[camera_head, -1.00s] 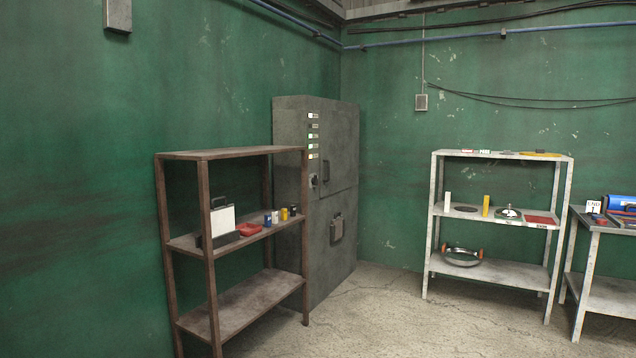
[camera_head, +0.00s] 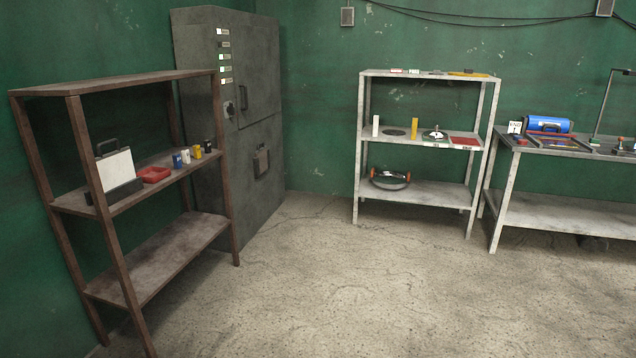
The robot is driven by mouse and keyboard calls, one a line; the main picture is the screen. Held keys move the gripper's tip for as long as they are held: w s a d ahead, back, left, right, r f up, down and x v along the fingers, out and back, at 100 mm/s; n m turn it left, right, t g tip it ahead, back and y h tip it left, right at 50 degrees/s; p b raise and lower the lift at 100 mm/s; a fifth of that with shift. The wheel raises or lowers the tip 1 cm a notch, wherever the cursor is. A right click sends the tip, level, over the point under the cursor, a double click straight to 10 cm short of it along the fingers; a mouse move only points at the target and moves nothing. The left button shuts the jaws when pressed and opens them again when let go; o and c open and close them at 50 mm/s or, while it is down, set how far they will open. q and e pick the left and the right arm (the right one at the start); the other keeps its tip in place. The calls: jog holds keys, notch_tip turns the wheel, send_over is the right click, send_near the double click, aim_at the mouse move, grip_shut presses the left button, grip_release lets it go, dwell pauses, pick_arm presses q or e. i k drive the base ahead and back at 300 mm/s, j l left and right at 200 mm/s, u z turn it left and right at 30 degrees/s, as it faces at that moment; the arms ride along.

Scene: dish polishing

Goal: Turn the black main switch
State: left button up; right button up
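A tall grey metal cabinet (camera_head: 262,70) stands in the corner, behind and to the right of the brown shelf. The cabinet's front has a handle and a latch-like box. Neither of my grippers is in view.
A white shelf (camera_head: 425,190) and a workbench (camera_head: 560,211) stand at the right. The concrete floor (camera_head: 330,290) between them is clear.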

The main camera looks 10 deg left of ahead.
aim_at(229, 109)
jog(key=i+u, duration=0.4)
jog(key=i, duration=1.8)
jog(key=i+u, duration=0.15)
jog(key=i, duration=0.35)
jog(key=i+l+u, duration=0.1)
jog(key=i, duration=0.35)
jog(key=i+l+u, duration=0.15)
jog(key=i, duration=0.3)
jog(key=i+l+u, duration=0.1)
jog(key=i, duration=0.35)
jog(key=i+l, duration=0.05)
jog(key=l, duration=0.05)
